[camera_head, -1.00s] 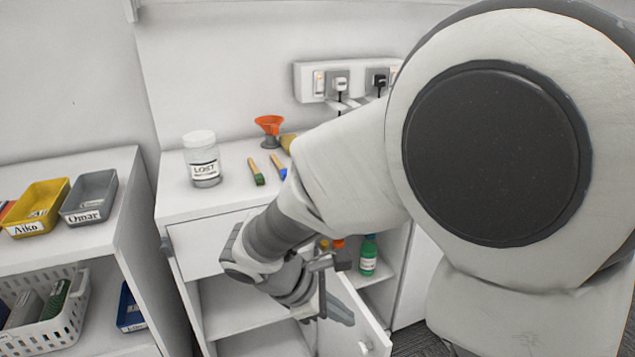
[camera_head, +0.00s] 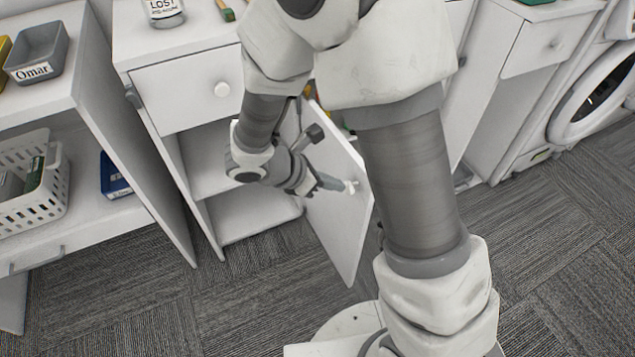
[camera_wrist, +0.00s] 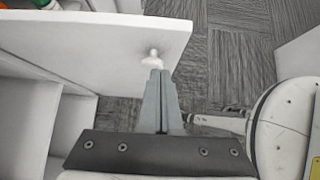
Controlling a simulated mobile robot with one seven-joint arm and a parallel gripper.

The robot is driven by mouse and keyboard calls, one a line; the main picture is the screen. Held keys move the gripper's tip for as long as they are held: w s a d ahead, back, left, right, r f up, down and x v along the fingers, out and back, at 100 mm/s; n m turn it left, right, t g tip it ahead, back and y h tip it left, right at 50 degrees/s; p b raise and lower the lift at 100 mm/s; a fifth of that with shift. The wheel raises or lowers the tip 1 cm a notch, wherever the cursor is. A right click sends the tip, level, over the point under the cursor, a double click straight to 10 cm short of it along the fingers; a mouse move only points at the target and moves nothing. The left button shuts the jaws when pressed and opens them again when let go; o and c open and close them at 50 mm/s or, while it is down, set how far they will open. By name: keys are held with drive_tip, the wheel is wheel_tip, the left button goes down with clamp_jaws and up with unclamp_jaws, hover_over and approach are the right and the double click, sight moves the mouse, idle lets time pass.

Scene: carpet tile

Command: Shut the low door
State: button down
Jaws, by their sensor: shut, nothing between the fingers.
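The low door (camera_head: 335,210) stands open, swung out from the white cabinet below its drawer. Its free edge points toward the front right. A small white knob sits near that edge; it shows in the wrist view (camera_wrist: 152,59). My gripper (camera_head: 347,186) is at the door's face beside the knob. In the wrist view my gripper (camera_wrist: 159,75) has its fingers together, with the tips right at the knob, which is not between them. Whether they touch it I cannot tell. The door (camera_wrist: 110,35) fills the upper left there. My arm hides part of the cabinet opening.
The cabinet's open shelves (camera_head: 245,210) are left of the door. A drawer (camera_head: 190,88) with a round knob is above. A shelf unit with a white basket (camera_head: 35,185) stands left. A washing machine (camera_head: 595,95) is at the right.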

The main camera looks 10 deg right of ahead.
sight(350, 190)
drive_tip(key=shift+w+d+f+b, duration=0.1)
drive_tip(key=shift+w+d+b, duration=0.2)
drive_tip(key=shift+d, duration=0.7)
drive_tip(key=shift+w+d+b, duration=0.1)
drive_tip(key=shift+w+d, duration=0.3)
drive_tip(key=shift+d, duration=0.55)
drive_tip(key=shift+d, duration=0.1)
